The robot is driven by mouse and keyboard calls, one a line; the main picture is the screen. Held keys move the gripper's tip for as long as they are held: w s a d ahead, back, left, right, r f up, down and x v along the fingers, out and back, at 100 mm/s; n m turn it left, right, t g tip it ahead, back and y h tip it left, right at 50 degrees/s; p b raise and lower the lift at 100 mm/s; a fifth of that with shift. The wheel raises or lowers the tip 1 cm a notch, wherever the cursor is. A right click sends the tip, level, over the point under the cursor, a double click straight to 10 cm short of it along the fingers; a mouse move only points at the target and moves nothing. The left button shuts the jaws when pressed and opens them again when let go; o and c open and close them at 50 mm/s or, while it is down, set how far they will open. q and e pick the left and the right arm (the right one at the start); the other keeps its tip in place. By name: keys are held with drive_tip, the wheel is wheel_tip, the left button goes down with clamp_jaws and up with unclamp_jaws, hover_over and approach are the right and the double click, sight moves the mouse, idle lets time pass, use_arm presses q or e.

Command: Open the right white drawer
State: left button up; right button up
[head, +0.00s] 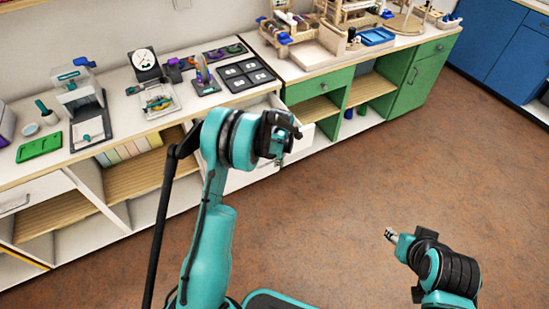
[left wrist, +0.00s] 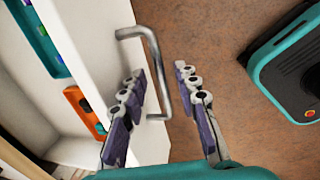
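The right white drawer (head: 302,144) is partly pulled out of the white counter in the head view, largely hidden by my left arm. In the left wrist view its white front (left wrist: 112,50) and open inside show, with an orange item and a teal item in it. Its metal bar handle (left wrist: 150,38) runs down between the spread fingers of my left gripper (left wrist: 160,78). My left gripper (head: 284,142) is open around the handle; touch cannot be made out. My right gripper (head: 391,235) is over the floor, away from the drawer, too small to judge.
The white counter (head: 115,128) carries a scale, trays and a green mat. Another white drawer (head: 40,192) is at the far left. Green cabinets (head: 425,75) stand to the right of the open drawer. The brown floor (head: 400,165) in front is clear.

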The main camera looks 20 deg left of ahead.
use_arm(q)
wheel_tip(320, 180, up, 12)
drive_tip(key=s+d, duration=0.1)
drive_tip(key=shift+s+d+f, duration=0.15)
drive_tip(key=shift+s+d, duration=0.1)
drive_tip(key=shift+d, duration=0.1)
idle(0.4)
drive_tip(key=s+d+r+m+t, duration=0.3)
drive_tip(key=s+d+r+m, duration=0.1)
drive_tip(key=s+r+m, duration=0.95)
drive_tip(key=s+d+f+m+t+h, duration=0.1)
drive_tip(key=s+d+f+m+t, duration=0.1)
drive_tip(key=s+m, duration=1.2)
drive_tip(key=shift+s+t+h, duration=0.2)
drive_tip(key=shift+t+h, duration=0.1)
drive_tip(key=shift+t, duration=0.1)
drive_tip(key=shift+m, duration=0.25)
